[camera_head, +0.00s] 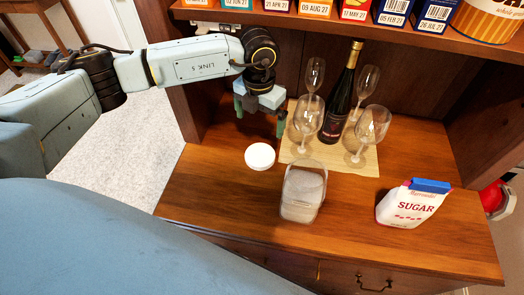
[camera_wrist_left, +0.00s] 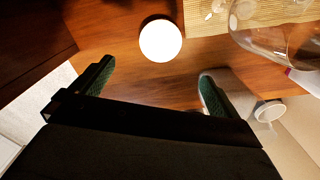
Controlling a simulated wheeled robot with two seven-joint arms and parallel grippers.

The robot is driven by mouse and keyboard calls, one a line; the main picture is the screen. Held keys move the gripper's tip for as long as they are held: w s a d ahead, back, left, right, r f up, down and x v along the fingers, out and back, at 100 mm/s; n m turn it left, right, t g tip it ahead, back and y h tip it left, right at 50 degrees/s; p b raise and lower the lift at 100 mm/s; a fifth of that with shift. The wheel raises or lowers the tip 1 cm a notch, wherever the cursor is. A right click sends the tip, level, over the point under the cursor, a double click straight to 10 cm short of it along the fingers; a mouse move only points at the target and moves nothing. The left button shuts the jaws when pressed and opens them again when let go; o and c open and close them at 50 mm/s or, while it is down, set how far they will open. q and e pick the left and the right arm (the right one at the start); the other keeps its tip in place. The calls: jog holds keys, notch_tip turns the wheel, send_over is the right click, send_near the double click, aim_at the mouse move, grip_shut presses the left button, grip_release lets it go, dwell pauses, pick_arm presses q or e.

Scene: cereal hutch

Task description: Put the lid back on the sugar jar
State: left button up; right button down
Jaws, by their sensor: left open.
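The round white lid (camera_head: 260,156) lies on the wooden counter, left of the clear sugar jar (camera_head: 302,200). The jar stands upright with its top uncovered and pale sugar inside. My left gripper (camera_head: 260,116) is open and empty, with its fingers pointing down behind the lid in the head view. In the left wrist view, the lid (camera_wrist_left: 160,40) shows bright white, beyond the gap between the green-padded fingers (camera_wrist_left: 155,86). The fingers are not touching the lid. My right gripper is not in view.
Wine glasses (camera_head: 370,126) and a dark bottle (camera_head: 339,100) stand on a straw mat (camera_head: 364,165) behind the jar. A sugar bag (camera_head: 408,205) stands at the right. A shelf (camera_head: 370,28) with boxes overhangs the counter. The counter's front left (camera_head: 215,195) is clear.

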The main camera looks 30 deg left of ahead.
pick_arm(q)
send_over(260, 154)
notch_tip(260, 154, down, 8)
jog(key=shift+r+b, duration=0.1)
jog(key=shift+b, duration=0.25)
jog(key=shift+f, duration=0.6)
notch_tip(260, 154, down, 5)
jog(key=shift+r, duration=0.2)
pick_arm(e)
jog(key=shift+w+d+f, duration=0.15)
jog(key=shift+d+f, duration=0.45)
pick_arm(q)
jog(key=shift+c, duration=0.4)
